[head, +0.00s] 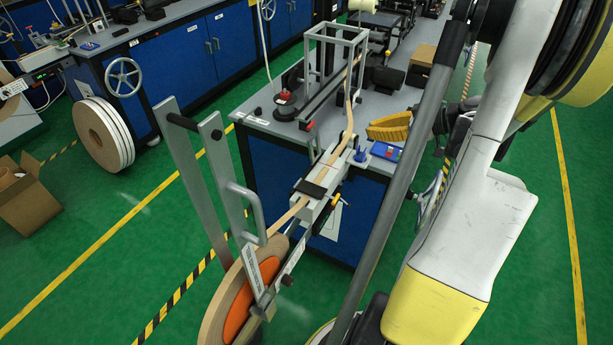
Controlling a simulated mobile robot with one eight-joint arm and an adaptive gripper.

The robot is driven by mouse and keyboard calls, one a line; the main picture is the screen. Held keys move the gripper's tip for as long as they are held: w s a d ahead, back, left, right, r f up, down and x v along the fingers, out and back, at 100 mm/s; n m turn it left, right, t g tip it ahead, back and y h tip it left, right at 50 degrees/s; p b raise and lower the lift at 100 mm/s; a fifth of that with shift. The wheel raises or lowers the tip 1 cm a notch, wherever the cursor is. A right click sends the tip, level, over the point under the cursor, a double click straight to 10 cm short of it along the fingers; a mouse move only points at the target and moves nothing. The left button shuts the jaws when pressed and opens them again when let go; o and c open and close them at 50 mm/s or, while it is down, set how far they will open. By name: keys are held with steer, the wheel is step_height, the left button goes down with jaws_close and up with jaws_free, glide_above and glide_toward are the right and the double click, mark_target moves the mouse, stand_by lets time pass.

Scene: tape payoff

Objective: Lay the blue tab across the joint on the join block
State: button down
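A pale join block (326,201) sits at the near end of the bench, with a dark plate (311,188) across its top. A tan tape (285,218) runs from the large reel (224,308) at the bottom, over the block and on towards the back. The joint in the tape cannot be made out. A small blue piece (361,156) stands on the bench just right of the tape; whether it is the blue tab or a holder for it, I cannot tell. My arm fills the right side, but my gripper is not in view.
A grey frame (335,52) stands behind. Grey upright bars (206,180) rise by the reel.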

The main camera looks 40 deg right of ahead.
steer(key=b, duration=0.4)
glide_above(328, 166)
step_height(328, 166, down, 7)
steer(key=shift+d+f, duration=0.1)
steer(key=shift+f+b, duration=1.3)
steer(key=shift+f, duration=0.55)
steer(key=shift+f, duration=0.2)
steer(key=c, duration=1.6)
jaws_free()
steer(key=shift+r, duration=0.1)
steer(key=shift+r, duration=0.25)
steer(key=p+v, duration=0.4)
steer(key=v, duration=0.7)
steer(key=shift+s+d+r, duration=0.1)
steer(key=shift+s+d, duration=0.1)
steer(key=shift+s, duration=0.15)
